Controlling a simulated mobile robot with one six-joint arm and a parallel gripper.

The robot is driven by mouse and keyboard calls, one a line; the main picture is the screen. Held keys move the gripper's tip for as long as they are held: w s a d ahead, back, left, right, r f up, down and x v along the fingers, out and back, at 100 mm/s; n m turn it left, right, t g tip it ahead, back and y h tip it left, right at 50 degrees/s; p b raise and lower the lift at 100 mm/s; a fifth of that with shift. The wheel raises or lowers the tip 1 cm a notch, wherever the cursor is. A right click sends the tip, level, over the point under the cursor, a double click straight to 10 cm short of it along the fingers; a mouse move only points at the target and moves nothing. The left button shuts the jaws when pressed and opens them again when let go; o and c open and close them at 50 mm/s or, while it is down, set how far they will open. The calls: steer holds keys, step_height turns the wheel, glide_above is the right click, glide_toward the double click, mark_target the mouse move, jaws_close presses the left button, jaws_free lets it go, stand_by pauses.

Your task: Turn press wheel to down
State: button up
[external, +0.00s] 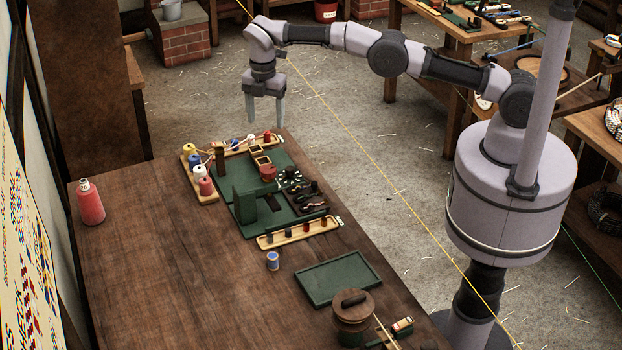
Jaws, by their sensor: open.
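My gripper (265,120) hangs in the air with its two fingers pointing down, apart and with nothing between them. It appears above the far end of the workbench. Below and nearer the camera lies a green board (287,160) with small fittings on it. A green upright block (244,201) stands on the board's left side, and a small red round part (268,173) sits near its middle. I cannot tell for certain which fitting is the press wheel, or its position. My gripper touches none of these.
A wooden rack with spools (205,187) stands left of the board, and a wooden tray (300,234) lies at its near edge. A red bottle (90,202), a blue spool (273,261), an empty green tray (338,278) and a lidded pot (353,315) stand on the bench (170,270).

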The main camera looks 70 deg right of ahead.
mark_target(268, 169)
step_height(268, 169, down, 17)
steer(key=b, duration=0.6)
steer(key=shift+r, duration=0.15)
steer(key=c, duration=1.4)
